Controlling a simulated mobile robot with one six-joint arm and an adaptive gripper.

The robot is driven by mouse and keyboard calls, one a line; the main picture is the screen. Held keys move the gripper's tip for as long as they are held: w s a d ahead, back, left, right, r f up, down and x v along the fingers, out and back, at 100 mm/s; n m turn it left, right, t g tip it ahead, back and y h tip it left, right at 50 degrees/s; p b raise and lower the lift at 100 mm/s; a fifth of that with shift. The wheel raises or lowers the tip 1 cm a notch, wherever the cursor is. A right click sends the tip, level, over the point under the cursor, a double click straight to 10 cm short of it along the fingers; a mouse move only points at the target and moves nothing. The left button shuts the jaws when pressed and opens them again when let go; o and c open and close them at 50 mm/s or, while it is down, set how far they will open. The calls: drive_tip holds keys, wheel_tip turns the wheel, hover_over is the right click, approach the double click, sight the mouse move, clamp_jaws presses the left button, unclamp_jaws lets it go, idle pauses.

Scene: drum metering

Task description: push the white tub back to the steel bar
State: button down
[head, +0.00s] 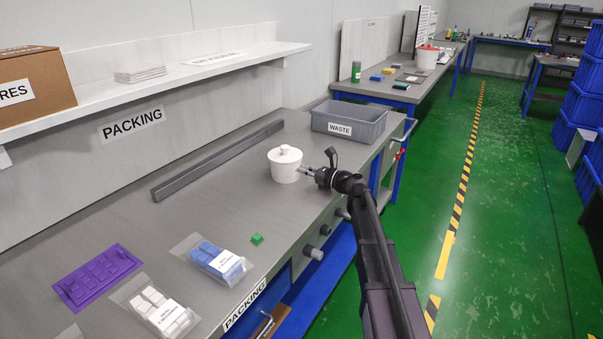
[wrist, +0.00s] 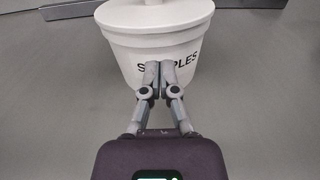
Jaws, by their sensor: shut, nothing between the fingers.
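The white tub (head: 285,168) stands upright on the packing bench, lid with knob on top. In the wrist view the tub (wrist: 120,55) carries dark lettering, partly hidden by my fingers. The steel bar (head: 220,158) lies along the back of the bench, with bare bench between it and the tub. In the wrist view the bar (wrist: 70,11) crosses behind the tub. My gripper (head: 303,170) is shut and empty, its fingertips at the tub's near side. In the wrist view the fingertips (wrist: 159,68) overlap the tub's wall and look to be touching it.
A grey WASTE bin (head: 350,121) stands to the right of the tub. A shelf (head: 180,82) runs above the back.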

drive_tip(key=shift+x, duration=2.2)
drive_tip(key=shift+w+a, duration=0.1)
drive_tip(key=shift+x, duration=2.4)
drive_tip(key=shift+w+a, duration=0.1)
drive_tip(key=shift+a, duration=0.05)
drive_tip(key=shift+x, duration=2.3)
drive_tip(key=shift+w+a, duration=0.1)
drive_tip(key=shift+x, duration=2.35)
drive_tip(key=shift+w+a, duration=0.1)
drive_tip(key=shift+a, duration=0.05)
